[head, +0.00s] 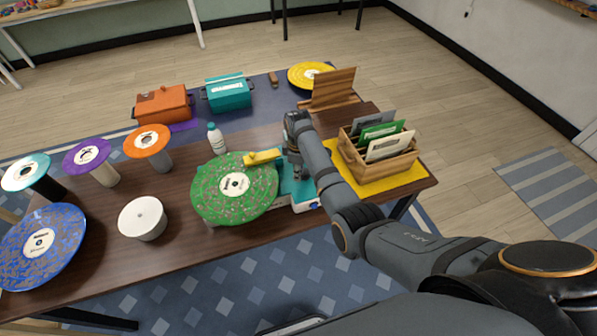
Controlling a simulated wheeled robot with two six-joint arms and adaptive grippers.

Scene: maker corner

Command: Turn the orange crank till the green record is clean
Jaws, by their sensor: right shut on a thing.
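The green record (222,200) lies flat on the cleaning machine near the table's front edge. Pale and reddish specks are spread over its green face, around a white label. A yellow bar (262,156) reaches over its upper right edge. The machine's teal and white base (305,198) shows to the right of the record. My right gripper (295,172) points down over this base, just right of the record, and is shut on the crank. The orange crank itself is hidden by the gripper and wrist. My left gripper is not in view.
A white bottle (216,139) stands behind the record, and a white round tub (143,218) is to its left. Several records on stands and a blue record (42,245) fill the left. A wooden record crate (378,165) stands right of my arm.

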